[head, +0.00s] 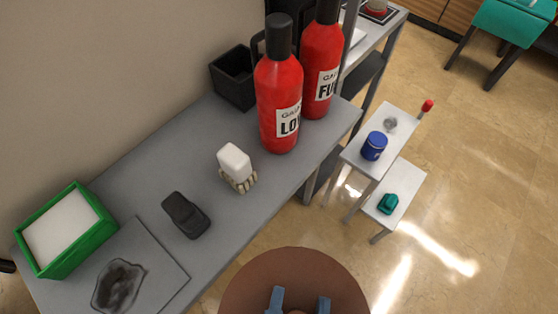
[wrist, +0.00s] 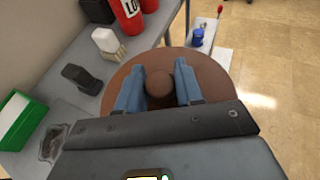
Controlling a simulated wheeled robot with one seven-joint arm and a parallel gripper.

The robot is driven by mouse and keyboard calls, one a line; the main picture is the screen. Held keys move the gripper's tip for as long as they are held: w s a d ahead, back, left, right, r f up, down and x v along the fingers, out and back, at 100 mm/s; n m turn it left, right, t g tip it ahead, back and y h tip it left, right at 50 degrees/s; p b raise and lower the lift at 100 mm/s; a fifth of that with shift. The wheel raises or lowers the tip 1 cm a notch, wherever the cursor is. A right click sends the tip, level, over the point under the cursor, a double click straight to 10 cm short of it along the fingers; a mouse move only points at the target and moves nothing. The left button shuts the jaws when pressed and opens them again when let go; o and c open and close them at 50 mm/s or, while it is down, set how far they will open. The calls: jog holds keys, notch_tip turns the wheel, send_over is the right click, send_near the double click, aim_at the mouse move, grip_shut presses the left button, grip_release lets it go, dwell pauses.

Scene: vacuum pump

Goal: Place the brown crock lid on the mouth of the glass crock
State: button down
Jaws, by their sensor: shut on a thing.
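The brown crock lid (head: 258,270) is a round disc at the bottom of the head view, cut off by the frame edge. It also shows in the wrist view (wrist: 215,61), with a round knob (wrist: 160,88) in its middle. My gripper (wrist: 160,84) is shut on the knob, one blue finger on each side. In the head view, the two blue fingertips of my gripper (head: 299,302) show over the lid. The lid appears held in front of the grey table's edge. I cannot make out the glass crock in either view; whatever lies under the lid is hidden.
The grey table (head: 130,180) bears a green box (head: 90,236), a dark sheet (head: 165,275), a black object (head: 186,214), a white brush (head: 236,163), red bottles (head: 277,100) and a black bin (head: 234,80). A white stepped stand (head: 400,170) is at right.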

jog(key=w+d+f+n+y, duration=0.1)
jog(key=w+d+f, duration=0.9)
jog(key=w+f, duration=0.3)
jog(key=w+d+f+n+y, duration=0.1)
jog(key=w+d+f+y, duration=0.1)
jog(key=w+d+f, duration=0.8)
jog(key=w+f, duration=0.3)
jog(key=w, duration=0.2)
jog(key=shift+w+f+n, duration=0.15)
jog(key=shift+f+n, duration=0.15)
